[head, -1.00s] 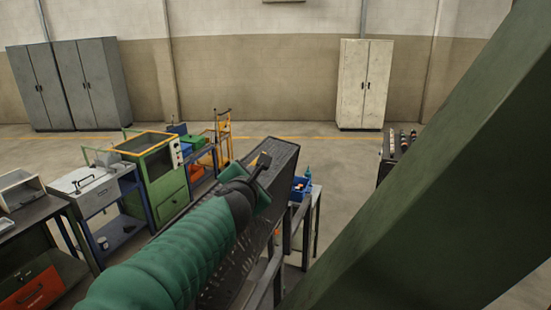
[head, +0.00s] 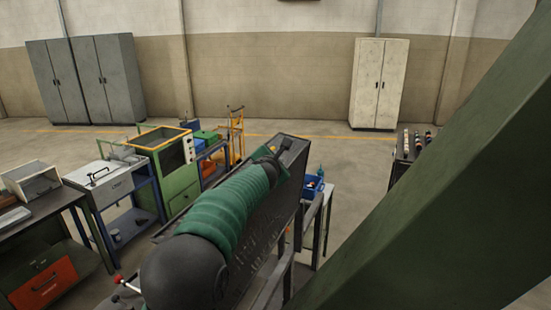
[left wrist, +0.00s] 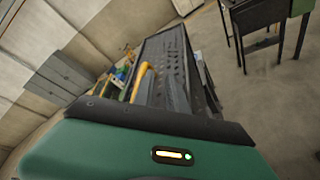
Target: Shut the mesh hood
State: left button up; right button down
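The mesh hood (head: 262,215) is a long, dark perforated panel in the middle of the head view, slanting up to the far right. In the left wrist view its perforated face (left wrist: 172,62) fills the centre, ahead of my gripper. My left arm, in a green sleeve, reaches along over the hood. My left gripper (head: 280,168) is at its far upper end; I cannot tell whether it touches it. A yellow curved piece (left wrist: 143,80) shows there, but whether it is a finger or a handle is unclear. My right gripper is not in view.
A green cabinet machine (head: 165,175), a white box on a blue frame (head: 100,178) and a dark bench (head: 40,208) with an orange drawer stand left. Open floor lies behind, before the white locker (head: 378,85).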

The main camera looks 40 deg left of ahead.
pick_arm(q)
jog(key=shift+s+a+r, duration=0.15)
jog(key=shift+s+a, duration=0.15)
jog(key=shift+a, duration=0.05)
jog(key=shift+s+a, duration=0.3)
jog(key=shift+a, duration=0.2)
jog(key=c, duration=0.4)
jog(key=shift+s+a, duration=0.15)
jog(key=shift+a, duration=0.1)
grip_shut()
jog(key=shift+w+d+r, duration=0.1)
jog(key=shift+w+d, duration=0.1)
jog(key=shift+d, duration=0.55)
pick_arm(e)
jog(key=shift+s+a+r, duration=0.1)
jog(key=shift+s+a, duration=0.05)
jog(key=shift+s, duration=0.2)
pick_arm(q)
jog(key=shift+s+a, duration=0.15)
jog(key=shift+a, duration=0.35)
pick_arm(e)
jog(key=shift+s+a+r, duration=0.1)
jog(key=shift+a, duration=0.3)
pick_arm(q)
jog(key=shift+d, duration=0.35)
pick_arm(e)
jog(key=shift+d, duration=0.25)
